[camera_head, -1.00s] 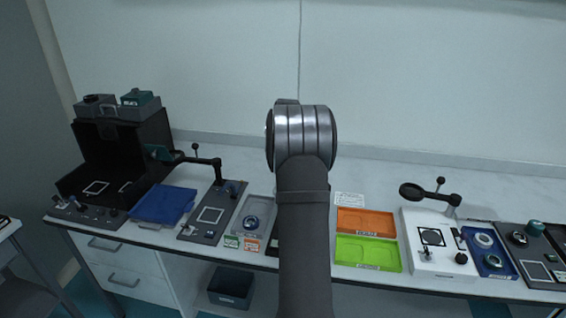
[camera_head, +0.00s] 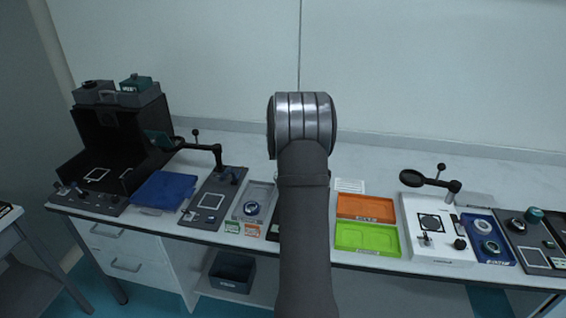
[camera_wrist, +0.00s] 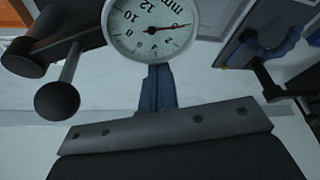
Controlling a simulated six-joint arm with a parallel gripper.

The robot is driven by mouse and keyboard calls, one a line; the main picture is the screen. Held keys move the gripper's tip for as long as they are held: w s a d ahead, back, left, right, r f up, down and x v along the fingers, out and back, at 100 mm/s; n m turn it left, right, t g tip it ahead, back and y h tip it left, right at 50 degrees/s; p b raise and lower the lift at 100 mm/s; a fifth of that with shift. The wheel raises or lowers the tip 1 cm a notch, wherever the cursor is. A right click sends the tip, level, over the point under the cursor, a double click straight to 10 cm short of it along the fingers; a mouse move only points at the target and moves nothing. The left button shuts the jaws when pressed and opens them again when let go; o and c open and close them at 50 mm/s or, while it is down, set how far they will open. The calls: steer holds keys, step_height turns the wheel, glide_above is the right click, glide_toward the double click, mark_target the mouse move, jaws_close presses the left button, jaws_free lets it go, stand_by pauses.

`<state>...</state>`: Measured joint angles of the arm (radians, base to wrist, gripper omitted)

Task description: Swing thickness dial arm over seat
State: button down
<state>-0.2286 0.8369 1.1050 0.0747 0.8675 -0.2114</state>
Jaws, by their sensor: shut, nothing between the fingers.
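The thickness dial (camera_wrist: 155,22) shows in the wrist view as a round white face with "mm", numbers and a red needle, partly cut by the top edge. At its left is a dark arm piece (camera_wrist: 75,30) with a thin rod ending in a black ball knob (camera_wrist: 57,101). My gripper (camera_wrist: 157,72) is shut and empty; its blue-grey fingers point toward the dial's lower rim. I cannot tell whether they touch it. The seat cannot be made out. In the head view my own arm hides the gripper and the dial.
In the head view, an orange tray (camera_head: 366,206) and a green tray (camera_head: 367,238) lie right of my arm. A grey tray (camera_head: 263,190) and a station with a black swing arm (camera_head: 198,147) stand left.

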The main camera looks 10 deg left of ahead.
steer(key=shift+s+d+n+y, duration=0.15)
steer(key=shift+s+n, duration=0.25)
steer(key=shift+s, duration=0.2)
steer(key=shift+s+d+n+y, duration=0.1)
steer(key=shift+s+n+y, duration=0.05)
steer(key=shift+s+n, duration=0.35)
steer(key=s+n, duration=0.1)
steer(key=s+d+n, duration=0.1)
steer(key=s+n, duration=0.1)
steer(key=s, duration=0.1)
steer(key=shift+d+g+y, duration=0.3)
steer(key=shift+g+y, duration=0.1)
steer(key=shift+s+d, duration=0.5)
steer(key=shift+s, duration=0.2)
steer(key=w+a, duration=0.2)
steer(key=a, duration=0.1)
steer(key=shift+w+a, duration=0.15)
steer(key=shift+w, duration=0.05)
steer(key=v, duration=0.8)
steer(key=shift+w+r, duration=0.1)
steer(key=shift+r, duration=0.2)
steer(key=shift+d+r, duration=0.35)
steer(key=shift+r, duration=0.3)
